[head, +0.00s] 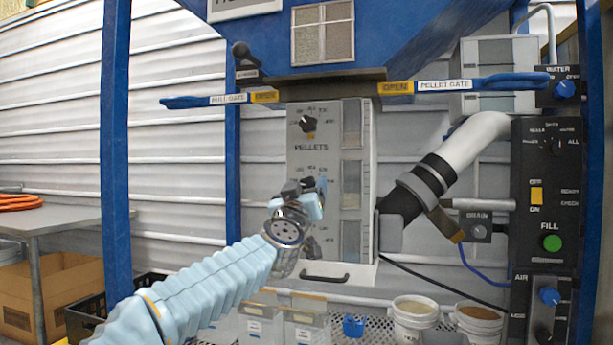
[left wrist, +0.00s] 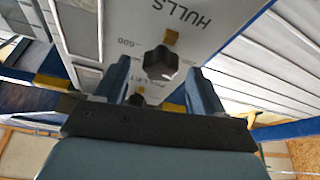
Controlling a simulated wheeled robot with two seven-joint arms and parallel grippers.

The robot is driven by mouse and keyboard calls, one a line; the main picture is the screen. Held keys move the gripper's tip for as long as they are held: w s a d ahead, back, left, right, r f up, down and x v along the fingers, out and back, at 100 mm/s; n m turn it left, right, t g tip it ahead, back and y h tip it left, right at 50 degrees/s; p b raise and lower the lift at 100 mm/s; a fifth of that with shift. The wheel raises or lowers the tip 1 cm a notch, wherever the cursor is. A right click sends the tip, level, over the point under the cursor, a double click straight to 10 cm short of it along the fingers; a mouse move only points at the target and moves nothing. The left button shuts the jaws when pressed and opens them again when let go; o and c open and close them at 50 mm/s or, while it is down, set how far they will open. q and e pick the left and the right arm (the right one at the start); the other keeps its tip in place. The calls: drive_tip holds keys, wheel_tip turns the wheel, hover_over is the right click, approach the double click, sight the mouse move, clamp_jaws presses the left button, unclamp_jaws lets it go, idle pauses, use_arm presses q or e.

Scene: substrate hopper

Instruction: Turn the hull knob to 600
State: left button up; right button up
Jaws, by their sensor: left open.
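The hull knob (left wrist: 160,62) is a black knob on the pale panel under the printed word HULLS in the left wrist view. A mark reading 500 or 600 shows beside it, too small to be sure. My left gripper (left wrist: 161,72) is open, with one finger to each side of the knob in the picture; I cannot tell whether they touch it. In the head view my left gripper (head: 306,187) is in front of the panel (head: 298,165), below the pellets knob (head: 308,124), and hides the hull knob. My right gripper is not in view.
Long blue gate handles, the hull gate (head: 195,101) and pellet gate (head: 510,82), stick out above the panel. A pale pipe (head: 475,140) and a black control box (head: 545,200) stand to the right. White buckets (head: 415,318) and clear bins (head: 305,328) sit below.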

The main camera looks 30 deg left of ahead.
use_arm(q)
drive_tip(key=shift+w+a+r, duration=0.15)
drive_tip(key=shift+w+r, duration=0.05)
drive_tip(key=shift+w, duration=0.3)
drive_tip(key=c, duration=1.1)
drive_tip(key=shift+o, duration=0.2)
